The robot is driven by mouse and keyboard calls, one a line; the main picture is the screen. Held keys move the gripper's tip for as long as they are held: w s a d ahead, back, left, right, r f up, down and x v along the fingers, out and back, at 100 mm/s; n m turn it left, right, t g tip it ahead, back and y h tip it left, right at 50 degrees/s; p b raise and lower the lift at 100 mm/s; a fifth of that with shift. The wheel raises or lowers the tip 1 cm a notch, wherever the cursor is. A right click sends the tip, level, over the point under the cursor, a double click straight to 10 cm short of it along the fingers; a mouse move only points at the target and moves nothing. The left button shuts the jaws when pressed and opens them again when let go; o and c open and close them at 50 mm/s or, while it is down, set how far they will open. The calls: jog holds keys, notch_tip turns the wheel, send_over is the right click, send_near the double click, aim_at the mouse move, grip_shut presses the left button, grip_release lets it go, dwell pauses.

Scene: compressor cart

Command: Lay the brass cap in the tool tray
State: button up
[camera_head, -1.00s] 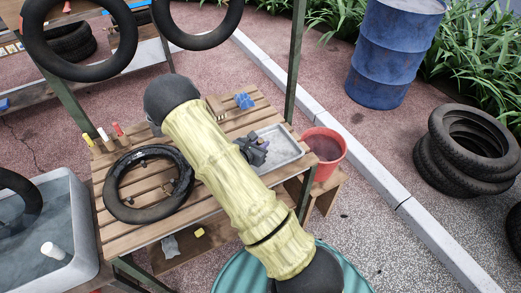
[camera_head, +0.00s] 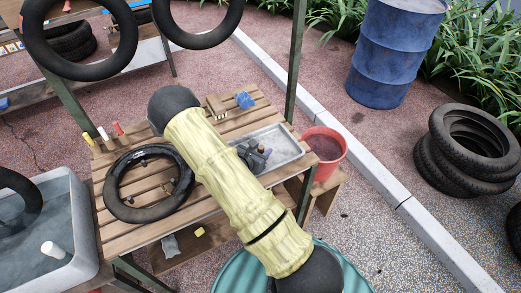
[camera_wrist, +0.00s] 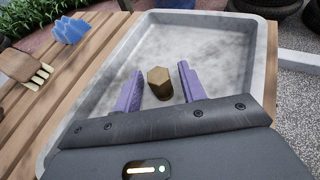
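The tool tray (camera_wrist: 215,37) is a shallow grey metal tray with a raised rim. It fills the middle of the wrist view and also shows at the right end of the bench in the head view (camera_head: 286,143). The brass cap (camera_wrist: 159,84) is a small hexagonal piece between my gripper's purple fingers (camera_wrist: 159,90) in the wrist view, over the tray floor. A narrow gap shows on each side of it, so the fingers look open around it. Whether it touches the tray floor is hard to tell. In the head view my gripper (camera_head: 260,152) is at the tray's left part.
A blue spiky block (camera_wrist: 71,30) and a wooden brush (camera_wrist: 28,68) lie on the slatted bench (camera_head: 125,235) left of the tray. A black tyre (camera_head: 112,190) lies on the bench's left part. A red bucket (camera_head: 328,146) stands beyond the tray's right end.

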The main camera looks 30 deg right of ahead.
jog(key=shift+r, duration=0.2)
jog(key=v, duration=1.2)
jog(key=shift+b, duration=0.35)
